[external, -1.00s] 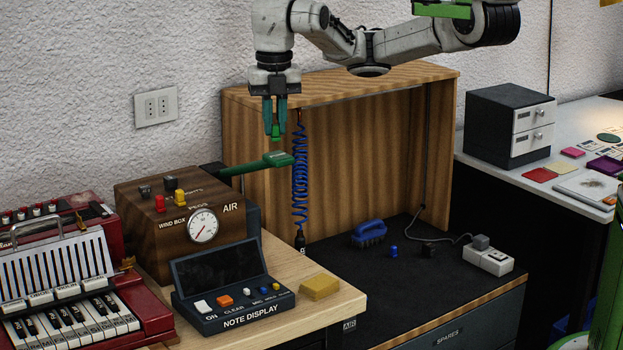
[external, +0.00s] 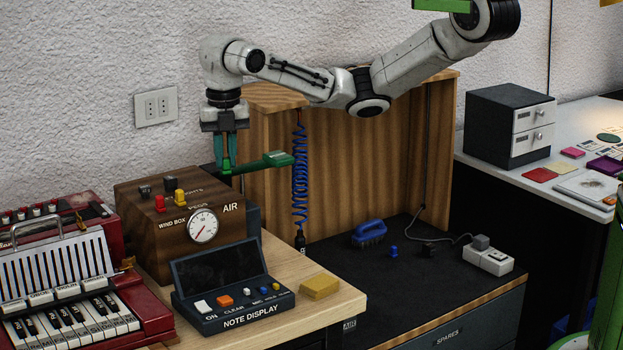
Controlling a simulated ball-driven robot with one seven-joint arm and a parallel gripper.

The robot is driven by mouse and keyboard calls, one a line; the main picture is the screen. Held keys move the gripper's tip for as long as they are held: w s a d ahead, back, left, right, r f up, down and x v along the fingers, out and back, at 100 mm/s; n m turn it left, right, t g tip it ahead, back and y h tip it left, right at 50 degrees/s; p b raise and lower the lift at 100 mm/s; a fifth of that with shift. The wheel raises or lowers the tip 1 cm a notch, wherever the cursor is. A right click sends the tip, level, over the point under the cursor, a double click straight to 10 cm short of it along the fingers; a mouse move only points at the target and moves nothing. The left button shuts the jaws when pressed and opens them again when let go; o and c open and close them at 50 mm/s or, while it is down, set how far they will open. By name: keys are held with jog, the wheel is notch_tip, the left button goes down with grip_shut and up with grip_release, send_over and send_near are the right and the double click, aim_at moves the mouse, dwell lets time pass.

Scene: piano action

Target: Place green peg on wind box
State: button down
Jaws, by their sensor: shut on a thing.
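My gripper (external: 225,150) points down with its teal fingers shut on the green peg (external: 227,168), little of which shows. It hangs above and behind the right back corner of the wind box, in front of the wall. The wind box (external: 150,226) is a brown wooden box on the left bench, marked WIND BOX, PEGS and AIR, with a round gauge. Red (external: 160,203), yellow (external: 180,197) and black (external: 144,191) pegs stand on its top. From this side I cannot tell the exact gap between peg and box.
A green bar (external: 275,159) reaches out beside my gripper, and a blue coiled hose (external: 300,185) hangs to its right. A red keyboard instrument (external: 75,290), the note display (external: 225,288) and a yellow block (external: 319,287) are in front. The wooden cabinet (external: 375,140) stands right.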

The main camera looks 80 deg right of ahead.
aim_at(221, 193)
jog(key=shift+w+f, duration=0.6)
jog(key=shift+f, duration=1.7)
jog(key=shift+f, duration=0.1)
jog(key=c, duration=1.1)
grip_release()
notch_tip(221, 193, up, 12)
jog(key=p, duration=0.1)
